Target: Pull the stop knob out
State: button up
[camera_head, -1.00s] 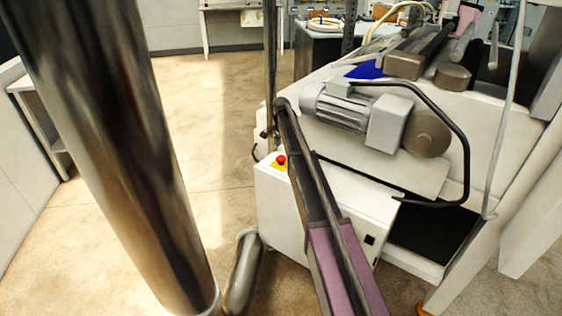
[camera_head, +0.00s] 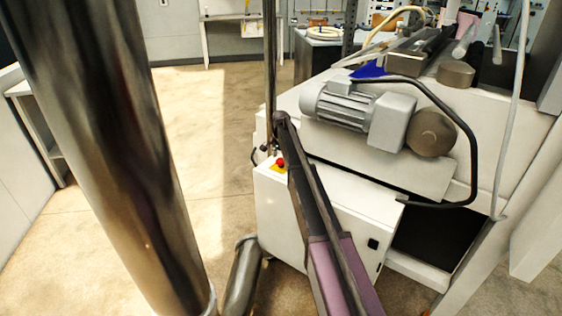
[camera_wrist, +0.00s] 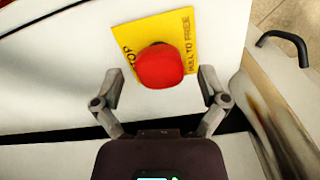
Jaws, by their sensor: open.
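The stop knob (camera_wrist: 160,66) is a red mushroom button on a yellow plate (camera_wrist: 184,27) marked "STOP" and "PULL TO FREE". It sits on a white panel in the wrist view. In the head view the knob (camera_head: 281,161) shows small on top of the white cabinet (camera_head: 330,205). My gripper (camera_wrist: 160,82) is open, with one finger on each side of the knob's lower part. Gaps show between both fingers and the knob, so I see no contact. Its depth relative to the knob is hard to tell. In the head view the gripper cannot be made out.
A grey motor (camera_head: 345,107) and a black bent rail (camera_head: 470,150) are on the machine above the cabinet. In the wrist view a black handle (camera_wrist: 280,38) stands at the right. Open floor (camera_head: 205,130) lies left of the cabinet.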

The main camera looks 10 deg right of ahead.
grip_shut()
jog(key=shift+r+p, duration=0.5)
jog(key=shift+p, duration=0.05)
jog(key=shift+w, duration=0.1)
grip_release()
jog(key=shift+r, duration=0.1)
jog(key=shift+f, duration=0.25)
